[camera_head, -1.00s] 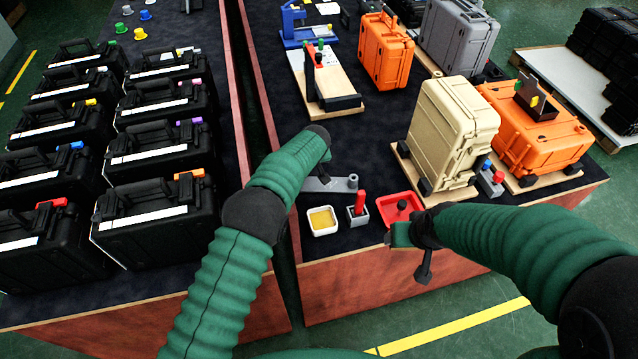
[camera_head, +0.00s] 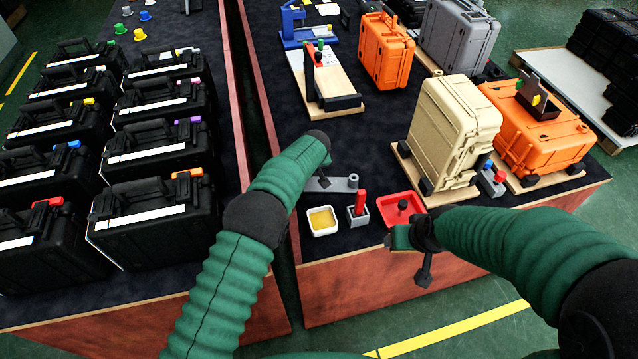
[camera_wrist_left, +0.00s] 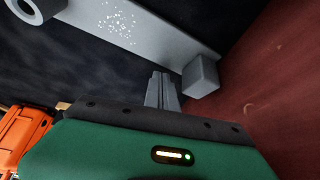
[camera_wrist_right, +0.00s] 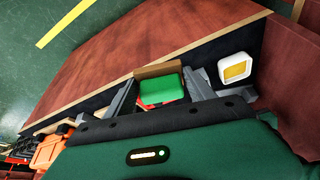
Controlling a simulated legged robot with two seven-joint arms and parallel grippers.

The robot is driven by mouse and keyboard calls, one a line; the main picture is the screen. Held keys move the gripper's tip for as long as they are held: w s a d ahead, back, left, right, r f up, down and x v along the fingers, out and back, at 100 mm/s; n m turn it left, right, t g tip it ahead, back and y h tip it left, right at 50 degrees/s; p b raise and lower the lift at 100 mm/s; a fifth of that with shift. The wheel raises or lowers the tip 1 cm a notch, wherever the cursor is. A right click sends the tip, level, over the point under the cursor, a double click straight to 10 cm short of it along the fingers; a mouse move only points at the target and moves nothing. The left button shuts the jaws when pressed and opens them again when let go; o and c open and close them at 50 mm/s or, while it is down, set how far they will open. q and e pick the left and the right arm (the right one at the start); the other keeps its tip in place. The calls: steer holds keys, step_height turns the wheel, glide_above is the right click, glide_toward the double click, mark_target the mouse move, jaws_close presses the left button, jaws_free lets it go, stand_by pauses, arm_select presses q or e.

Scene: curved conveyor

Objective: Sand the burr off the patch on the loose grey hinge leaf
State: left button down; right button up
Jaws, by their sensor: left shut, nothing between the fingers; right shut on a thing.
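The grey hinge leaf (camera_head: 340,185) lies near the table's front left edge. In the left wrist view the leaf (camera_wrist_left: 165,35) has a round barrel at one end and a patch of white specks, the burr (camera_wrist_left: 118,20), on its face. My left gripper (camera_wrist_left: 162,92) is shut and empty, beside the leaf near a small grey block (camera_wrist_left: 201,73). My right gripper (camera_wrist_right: 160,92) is shut on a green block with a tan side (camera_wrist_right: 162,88), which also shows in the head view (camera_head: 400,237). It is held off the table's front edge, right of the leaf.
A white dish with yellow contents (camera_head: 322,222), a grey holder with a red stick (camera_head: 358,212) and a red tray (camera_head: 403,208) stand along the front edge. A beige case (camera_head: 455,130) stands behind. Black cases (camera_head: 155,225) fill the left table.

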arm_select(q)
steer(key=shift+f+b, duration=0.3)
steer(key=shift+f, duration=0.2)
arm_select(e)
steer(key=shift+f, duration=0.35)
arm_select(q)
steer(key=shift+r, duration=0.1)
arm_select(e)
steer(key=shift+r, duration=0.1)
